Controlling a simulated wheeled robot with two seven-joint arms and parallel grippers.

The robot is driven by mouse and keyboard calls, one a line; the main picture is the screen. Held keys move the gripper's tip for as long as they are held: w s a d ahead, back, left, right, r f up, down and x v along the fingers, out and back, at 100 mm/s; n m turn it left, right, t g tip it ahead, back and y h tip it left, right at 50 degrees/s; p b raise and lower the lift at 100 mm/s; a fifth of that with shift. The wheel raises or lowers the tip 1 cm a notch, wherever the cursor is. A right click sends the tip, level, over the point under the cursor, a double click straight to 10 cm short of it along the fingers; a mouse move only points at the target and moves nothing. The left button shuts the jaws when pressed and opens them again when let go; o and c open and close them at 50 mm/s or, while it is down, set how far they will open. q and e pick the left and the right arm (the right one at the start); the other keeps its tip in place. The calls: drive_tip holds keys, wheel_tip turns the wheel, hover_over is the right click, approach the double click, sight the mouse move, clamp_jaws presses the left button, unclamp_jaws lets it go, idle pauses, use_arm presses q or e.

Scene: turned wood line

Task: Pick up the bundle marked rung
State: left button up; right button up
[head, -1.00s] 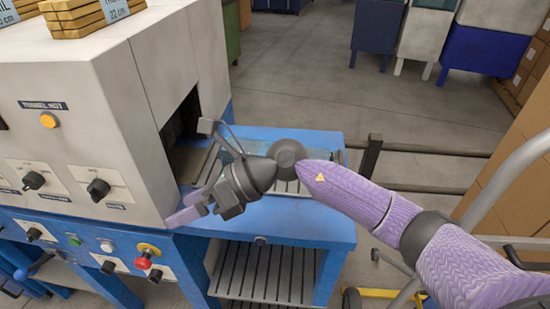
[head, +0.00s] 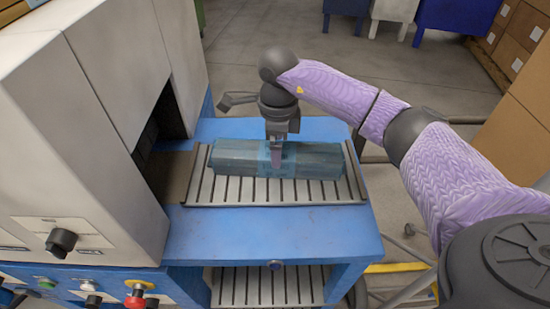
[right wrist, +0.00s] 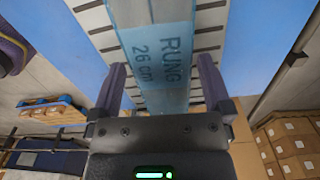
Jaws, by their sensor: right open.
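The bundle marked rung (head: 315,161) is a long grey-blue wrapped pack lying on the slatted outfeed rack. In the right wrist view its light-blue label (right wrist: 165,60) reads "RUNG 26 cm". My right gripper (head: 276,165) points down over the middle of the bundle in the head view. In the right wrist view the right gripper's fingers (right wrist: 163,90) are apart, one on each side of the bundle's width, with the bundle between them. I cannot tell whether they touch it. My left gripper is not in view.
The slatted rack (head: 240,197) sits on a blue table (head: 200,240) beside a white machine (head: 50,130) with a dark opening at the left. Knobs and a red button (head: 134,301) are on the front. Cardboard boxes (head: 525,110) stand at the right.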

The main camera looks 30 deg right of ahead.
wheel_tip(320, 180, down, 4)
drive_tip(key=shift+f+b, duration=0.2)
drive_tip(key=shift+b, duration=0.3)
drive_tip(key=shift+r, duration=0.1)
clamp_jaws()
